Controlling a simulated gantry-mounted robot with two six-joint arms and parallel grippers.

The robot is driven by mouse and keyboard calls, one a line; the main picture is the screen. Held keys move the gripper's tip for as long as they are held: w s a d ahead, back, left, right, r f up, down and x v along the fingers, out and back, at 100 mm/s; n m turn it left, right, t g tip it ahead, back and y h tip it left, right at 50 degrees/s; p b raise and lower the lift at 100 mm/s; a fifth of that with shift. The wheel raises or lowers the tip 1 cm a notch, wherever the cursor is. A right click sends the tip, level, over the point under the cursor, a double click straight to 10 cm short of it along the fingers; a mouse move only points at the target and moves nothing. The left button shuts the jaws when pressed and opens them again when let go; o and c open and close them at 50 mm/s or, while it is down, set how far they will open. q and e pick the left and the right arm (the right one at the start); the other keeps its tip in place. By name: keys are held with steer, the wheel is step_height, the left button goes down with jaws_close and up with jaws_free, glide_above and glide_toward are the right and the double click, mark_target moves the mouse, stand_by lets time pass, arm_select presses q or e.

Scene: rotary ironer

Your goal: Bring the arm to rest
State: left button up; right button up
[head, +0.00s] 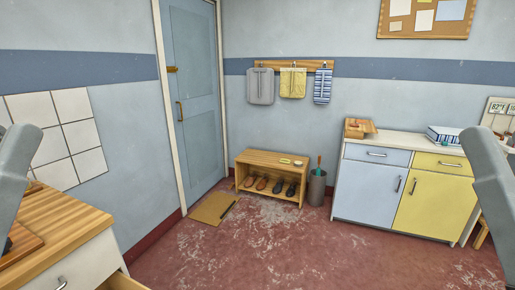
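A grey link of my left arm (14,170) slants up at the left edge of the head view, in front of the wooden-topped counter. A grey link of my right arm (488,185) slants down at the right edge, in front of the cabinet's right side. Neither gripper shows, so their fingers and anything in them are out of sight. No ironer can be made out in this view.
A wood-topped counter (75,228) with an open drawer stands at lower left. A blue and yellow cabinet (405,190), a shoe bench (270,160) and a grey bin (317,188) line the back wall. A doormat (213,208) lies by the blue door (195,90). The red floor (310,250) is clear mid-room.

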step_height(320, 180, up, 37)
steer(key=p, duration=3.3)
steer(key=shift+f, duration=0.15)
step_height(320, 180, down, 55)
steer(key=b, duration=5.5)
steer(key=shift+f, duration=0.2)
